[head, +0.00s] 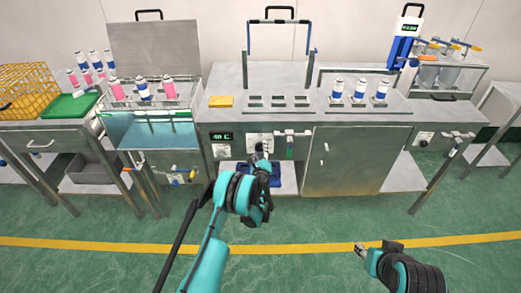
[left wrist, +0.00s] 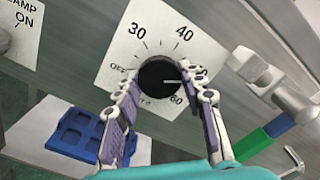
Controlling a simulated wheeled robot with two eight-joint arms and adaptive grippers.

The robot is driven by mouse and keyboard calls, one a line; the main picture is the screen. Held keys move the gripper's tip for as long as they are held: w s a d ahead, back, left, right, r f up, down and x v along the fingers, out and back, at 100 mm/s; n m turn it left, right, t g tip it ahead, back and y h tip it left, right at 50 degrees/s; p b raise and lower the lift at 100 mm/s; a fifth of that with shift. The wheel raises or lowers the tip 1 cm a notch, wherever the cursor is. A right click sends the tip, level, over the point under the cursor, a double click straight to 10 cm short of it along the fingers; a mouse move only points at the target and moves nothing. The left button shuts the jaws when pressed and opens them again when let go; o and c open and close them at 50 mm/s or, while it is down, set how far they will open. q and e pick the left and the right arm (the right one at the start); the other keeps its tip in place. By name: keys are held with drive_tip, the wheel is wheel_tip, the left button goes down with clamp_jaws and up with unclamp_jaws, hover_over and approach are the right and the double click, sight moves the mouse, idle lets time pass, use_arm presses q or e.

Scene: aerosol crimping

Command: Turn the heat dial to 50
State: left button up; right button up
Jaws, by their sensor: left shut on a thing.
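The heat dial (left wrist: 160,78) is a round black knob on a white scale plate (left wrist: 139,29); the marks 30, 40, OFF and 60 show. The knob's white line points right in the wrist view, past 40 and before 60, where my finger covers the label. My left gripper (left wrist: 161,92) has its fingers on both sides of the knob and is shut on it. In the head view the left gripper (head: 262,153) is at the bench front. A green display (head: 221,136) seems to read 40 C. My right gripper (head: 362,248) is low over the floor, away from the bench.
A tap with a green-and-blue handle (left wrist: 263,140) is just right of the dial. A blue tray (left wrist: 82,134) lies below. A lamp switch plate (left wrist: 22,25) is at the left. Aerosol cans (head: 359,90) stand on the bench top. The floor in front is clear.

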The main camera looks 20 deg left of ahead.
idle(0.3)
use_arm(q)
drive_tip(key=o, duration=1.2)
drive_tip(key=shift+c, duration=0.2)
